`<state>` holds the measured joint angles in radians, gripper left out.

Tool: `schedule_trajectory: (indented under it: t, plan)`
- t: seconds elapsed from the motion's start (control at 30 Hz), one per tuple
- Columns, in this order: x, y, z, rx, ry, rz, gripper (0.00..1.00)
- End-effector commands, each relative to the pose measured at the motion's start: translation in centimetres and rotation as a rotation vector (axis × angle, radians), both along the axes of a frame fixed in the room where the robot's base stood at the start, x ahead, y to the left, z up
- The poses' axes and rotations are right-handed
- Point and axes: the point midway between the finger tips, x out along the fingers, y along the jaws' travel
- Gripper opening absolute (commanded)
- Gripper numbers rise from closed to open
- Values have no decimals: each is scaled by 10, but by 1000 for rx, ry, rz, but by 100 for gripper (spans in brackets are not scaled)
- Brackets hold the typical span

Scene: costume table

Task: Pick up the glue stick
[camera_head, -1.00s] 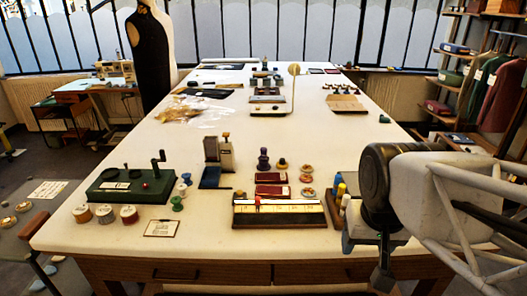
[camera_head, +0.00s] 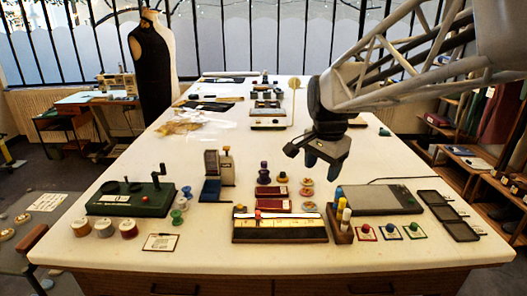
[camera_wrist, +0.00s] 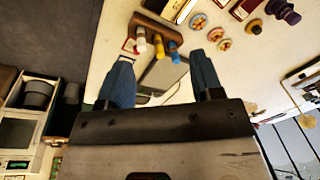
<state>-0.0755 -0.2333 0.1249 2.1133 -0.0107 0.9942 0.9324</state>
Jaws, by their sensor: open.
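A brown wooden holder (camera_head: 341,234) stands near the front of the table, right of centre, with upright sticks in it. They are a blue-topped one (camera_head: 339,192), a yellow one (camera_head: 341,204) and a white one (camera_head: 345,216). I cannot tell which is the glue stick. My gripper (camera_head: 316,156) is open and empty, in the air above and behind the holder. In the wrist view the blue fingers (camera_wrist: 161,75) are spread, and the white (camera_wrist: 141,40), yellow (camera_wrist: 158,45) and blue (camera_wrist: 174,51) tops show beyond the gap between them.
A wooden tray with a ruler-like strip (camera_head: 279,229) sits just left of the holder. A flat grey device (camera_head: 376,200) lies to its right. Small cards with coloured knobs (camera_head: 389,232) lie in front, and a dark segmented tray (camera_head: 449,214) farther right. Spools and discs stand behind.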

Motion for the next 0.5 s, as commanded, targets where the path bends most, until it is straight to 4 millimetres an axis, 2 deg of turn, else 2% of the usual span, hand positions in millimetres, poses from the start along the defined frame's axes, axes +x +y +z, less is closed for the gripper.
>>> schedule_trajectory:
  t: [0.1, 0.5]
  plan:
    - [32, 8, -1, 12, 12, -90, 60]
    - [130, 38, -16, 49, 47, -408, 60]
